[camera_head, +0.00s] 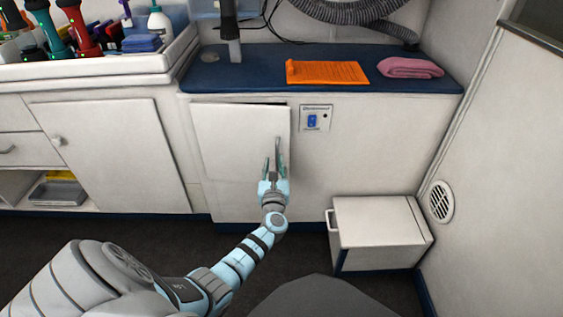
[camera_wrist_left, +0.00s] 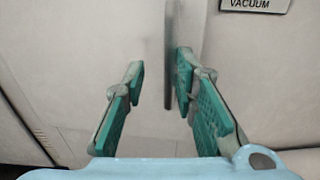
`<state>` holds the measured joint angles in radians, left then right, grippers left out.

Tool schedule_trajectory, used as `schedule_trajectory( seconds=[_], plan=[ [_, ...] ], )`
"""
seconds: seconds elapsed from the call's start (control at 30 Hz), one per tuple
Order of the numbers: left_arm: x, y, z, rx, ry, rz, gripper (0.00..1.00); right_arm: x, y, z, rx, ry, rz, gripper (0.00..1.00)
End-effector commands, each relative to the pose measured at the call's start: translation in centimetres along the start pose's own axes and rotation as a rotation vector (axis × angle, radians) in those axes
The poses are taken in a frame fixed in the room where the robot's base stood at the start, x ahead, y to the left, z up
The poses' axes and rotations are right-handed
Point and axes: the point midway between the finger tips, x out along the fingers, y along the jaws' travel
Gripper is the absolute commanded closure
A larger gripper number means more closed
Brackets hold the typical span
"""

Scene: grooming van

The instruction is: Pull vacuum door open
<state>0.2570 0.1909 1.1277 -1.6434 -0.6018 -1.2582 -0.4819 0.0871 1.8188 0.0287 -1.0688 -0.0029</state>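The vacuum door (camera_head: 232,140) is a white panel in the cabinet under the blue counter. A thin dark line shows along its top and right edges, so it looks slightly ajar. Its upright grey handle (camera_head: 278,150) is near the right edge. My left gripper (camera_head: 274,167) is at the handle. In the left wrist view, the handle (camera_wrist_left: 169,55) stands between the parted green fingers of the left gripper (camera_wrist_left: 160,85), close to the right finger; contact is unclear. A VACUUM label (camera_wrist_left: 254,5) is right of the door. My right gripper is not in view.
A white box-like unit (camera_head: 378,230) stands on the floor to the right, near the vented side wall (camera_head: 500,170). Dark floor is clear before the door.

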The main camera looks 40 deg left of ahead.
Motion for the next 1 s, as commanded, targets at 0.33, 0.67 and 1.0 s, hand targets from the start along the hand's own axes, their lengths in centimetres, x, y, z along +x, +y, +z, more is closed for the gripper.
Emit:
schedule_trajectory(
  seconds=[0.33,0.67,1.0],
  plan=[
    [0.6,-0.9,0.3,0.002,-0.006,-0.012,0.82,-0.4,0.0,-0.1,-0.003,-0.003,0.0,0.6],
    [0.6,-0.9,0.3,0.004,-0.007,-0.011,1.0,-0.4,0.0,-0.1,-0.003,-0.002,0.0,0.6],
    [0.5,-0.4,0.2,0.008,-0.006,-0.007,1.0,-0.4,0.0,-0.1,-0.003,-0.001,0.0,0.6]
  ],
)
